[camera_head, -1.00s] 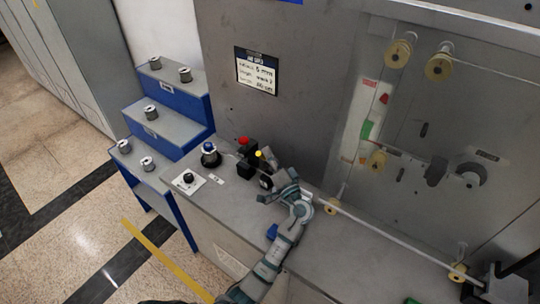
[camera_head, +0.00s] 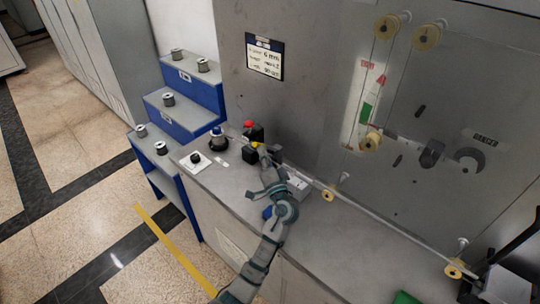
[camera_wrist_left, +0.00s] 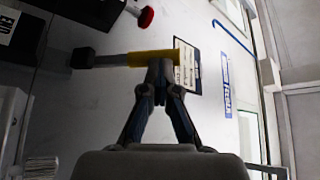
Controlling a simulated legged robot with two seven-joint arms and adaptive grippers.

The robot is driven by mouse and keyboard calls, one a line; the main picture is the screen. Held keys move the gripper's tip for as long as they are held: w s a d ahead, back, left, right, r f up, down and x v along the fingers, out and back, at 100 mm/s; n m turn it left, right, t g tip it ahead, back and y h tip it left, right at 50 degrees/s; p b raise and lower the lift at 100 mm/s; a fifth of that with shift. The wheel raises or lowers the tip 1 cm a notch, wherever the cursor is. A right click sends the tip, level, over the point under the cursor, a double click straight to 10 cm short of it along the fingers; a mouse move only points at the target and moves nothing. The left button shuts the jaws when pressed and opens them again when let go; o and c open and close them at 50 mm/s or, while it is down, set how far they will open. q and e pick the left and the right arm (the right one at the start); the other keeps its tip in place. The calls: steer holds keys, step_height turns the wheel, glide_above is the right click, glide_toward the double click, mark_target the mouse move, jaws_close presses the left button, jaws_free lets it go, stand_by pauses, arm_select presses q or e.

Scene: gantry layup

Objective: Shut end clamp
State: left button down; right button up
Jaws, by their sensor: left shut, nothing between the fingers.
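Two small black clamp blocks stand at the far end of the grey bench. One has a red knob (camera_head: 249,124); the nearer one (camera_head: 251,155) has a yellow-marked lever (camera_head: 256,145). My left gripper (camera_head: 267,149) is shut and empty beside the yellow-marked lever. In the left wrist view the shut fingertips (camera_wrist_left: 162,66) are at the lever's yellow sleeve (camera_wrist_left: 151,57), overlapping its lower edge; I cannot tell whether they touch. The red knob (camera_wrist_left: 145,17) shows above it. The gripper partly hides the nearer clamp. My right gripper is not in view.
A black-based part with a blue top (camera_head: 217,139) and a white plate with a black knob (camera_head: 195,160) sit left of the clamps. Blue-sided steps (camera_head: 190,101) hold several spools. A sign (camera_head: 264,57) hangs on the wall panel.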

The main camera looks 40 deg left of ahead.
arm_select(q)
steer(key=shift+s+a+f+g+y, duration=0.3)
steer(key=shift+a+f+g, duration=0.15)
steer(key=shift+g, duration=0.25)
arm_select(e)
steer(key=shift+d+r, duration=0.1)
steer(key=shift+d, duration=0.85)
